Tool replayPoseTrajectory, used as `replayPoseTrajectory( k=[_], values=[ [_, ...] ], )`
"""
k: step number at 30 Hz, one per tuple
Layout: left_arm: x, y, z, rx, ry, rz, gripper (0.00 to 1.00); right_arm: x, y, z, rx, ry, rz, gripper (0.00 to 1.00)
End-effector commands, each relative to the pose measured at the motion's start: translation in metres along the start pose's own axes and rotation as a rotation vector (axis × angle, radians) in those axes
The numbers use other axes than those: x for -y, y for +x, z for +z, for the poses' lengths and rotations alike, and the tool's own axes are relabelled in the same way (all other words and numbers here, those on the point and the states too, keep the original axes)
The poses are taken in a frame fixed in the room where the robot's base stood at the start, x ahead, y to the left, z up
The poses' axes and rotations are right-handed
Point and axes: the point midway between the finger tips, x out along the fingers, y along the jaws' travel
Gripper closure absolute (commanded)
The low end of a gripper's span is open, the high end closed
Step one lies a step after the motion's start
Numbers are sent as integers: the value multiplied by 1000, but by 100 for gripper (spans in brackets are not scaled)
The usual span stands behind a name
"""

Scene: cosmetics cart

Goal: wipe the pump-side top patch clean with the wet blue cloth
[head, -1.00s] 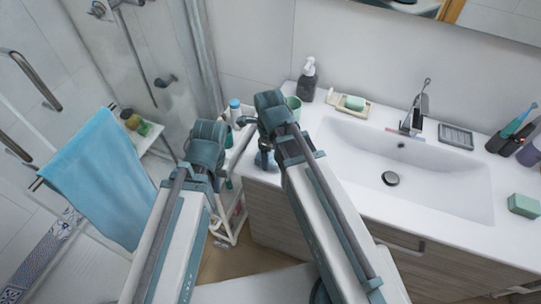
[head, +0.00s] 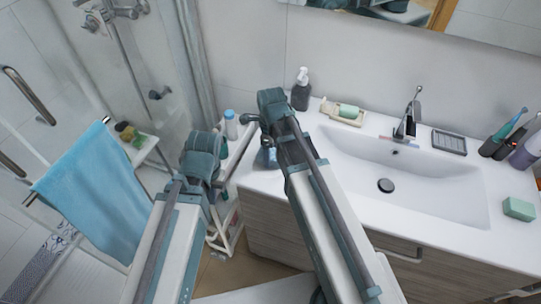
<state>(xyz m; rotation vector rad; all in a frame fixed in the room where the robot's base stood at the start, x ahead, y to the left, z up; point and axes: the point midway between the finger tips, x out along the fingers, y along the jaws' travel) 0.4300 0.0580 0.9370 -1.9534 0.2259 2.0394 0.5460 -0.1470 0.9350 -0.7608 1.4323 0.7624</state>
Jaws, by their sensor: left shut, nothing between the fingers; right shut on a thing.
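The white cart (head: 224,238) stands between the shower side and the sink cabinet, mostly behind my arms. A bottle with a blue cap (head: 231,125) stands at its top end. I cannot make out the patch on its top. My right gripper (head: 268,142) points down near the cart-side end of the counter, its fingertips partly hidden. It is shut on a small bit of blue, the wet blue cloth (head: 271,157), mostly hidden. My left gripper (head: 202,168) is over the cart's left side, shut and empty, its fingers largely hidden by the wrist.
The white sink counter (head: 262,182) carries a dark pump bottle (head: 301,93), a soap dish (head: 343,118), a faucet (head: 408,118) and a green block (head: 519,209). A blue towel (head: 95,195) hangs on a rail at left. A small shelf with bottles (head: 130,133) is behind it.

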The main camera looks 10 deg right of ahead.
Motion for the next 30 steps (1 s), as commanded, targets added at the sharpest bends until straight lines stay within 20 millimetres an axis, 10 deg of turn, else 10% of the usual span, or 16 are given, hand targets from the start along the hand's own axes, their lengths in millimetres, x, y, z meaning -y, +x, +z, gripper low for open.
replayPoseTrajectory(
  k=[13,30],
  values=[
    [0,2,0,0,0,0,100,34,2,0,0,1,0,75],
    [0,0,0,0,0,0,100,2,0,-1,0,-1,1,75]
  ],
)
